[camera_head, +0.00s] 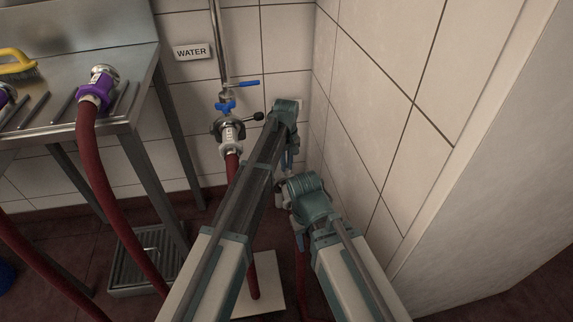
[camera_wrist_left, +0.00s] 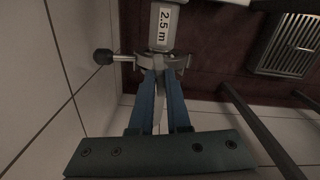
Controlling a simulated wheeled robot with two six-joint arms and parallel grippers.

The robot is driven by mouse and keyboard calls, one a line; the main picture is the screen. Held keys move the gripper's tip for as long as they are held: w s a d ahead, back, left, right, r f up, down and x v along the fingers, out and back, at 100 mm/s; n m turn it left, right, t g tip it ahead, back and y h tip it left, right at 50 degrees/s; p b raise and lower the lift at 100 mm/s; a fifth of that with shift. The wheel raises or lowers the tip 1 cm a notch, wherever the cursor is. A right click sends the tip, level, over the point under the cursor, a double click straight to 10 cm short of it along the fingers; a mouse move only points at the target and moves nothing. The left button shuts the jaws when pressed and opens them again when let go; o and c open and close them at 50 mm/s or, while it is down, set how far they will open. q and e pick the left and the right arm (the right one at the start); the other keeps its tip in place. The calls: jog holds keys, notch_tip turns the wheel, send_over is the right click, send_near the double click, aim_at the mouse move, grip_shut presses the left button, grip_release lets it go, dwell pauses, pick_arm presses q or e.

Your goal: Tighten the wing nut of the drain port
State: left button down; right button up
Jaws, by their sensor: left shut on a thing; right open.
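My left gripper (camera_wrist_left: 162,72) is shut at the clamp on a small metal part, seemingly the wing nut, mostly hidden between the blue fingers.
A blue valve lever (camera_head: 249,83) is on the pipe beside the WATER sign (camera_head: 192,52). A steel bench (camera_head: 143,95) with a purple-collared hose end (camera_head: 96,90) stands left. A floor grate (camera_head: 150,262) lies below. The right tiled wall (camera_head: 375,90) is close to both arms.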

pick_arm(q)
jog(key=m, duration=0.4)
jog(key=shift+m, duration=0.3)
jog(key=m, duration=0.4)
jog(key=shift+m, duration=0.3)
jog(key=m, duration=0.4)
jog(key=shift+m, duration=2.1)
jog(key=c, duration=0.9)
grip_release()
jog(key=shift+r, duration=0.1)
